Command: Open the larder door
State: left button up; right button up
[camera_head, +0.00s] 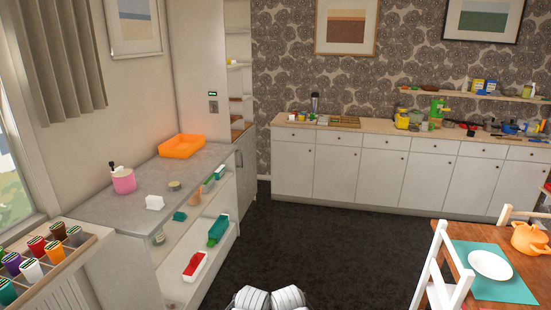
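A tall pale cabinet (200,45) stands in the back left corner, past the end of the grey counter. Narrow open shelves (238,65) with a few small items show on its right side. Below them is a grey door (246,165) that looks shut, with a small dark handle near its edge. I cannot tell for sure which panel is the larder door. Two white rounded parts of mine show at the bottom edge, far from the cabinet. No gripper fingers are visible.
The grey counter (135,205) holds an orange tray (181,146) and a pink pot (123,181), with open shelves below. White base cabinets (385,175) line the back wall. A wooden table (520,265) and white chair (437,270) stand at right. The dark floor (310,235) between is clear.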

aim_at(246, 155)
jog(key=i+z, duration=0.35)
jog(key=i, duration=1.25)
jog(key=i+u, duration=0.2)
jog(key=i, duration=0.7)
jog(key=i+u, duration=0.2)
jog(key=i, duration=0.75)
jog(key=i+j+u, duration=0.15)
jog(key=i, duration=1.15)
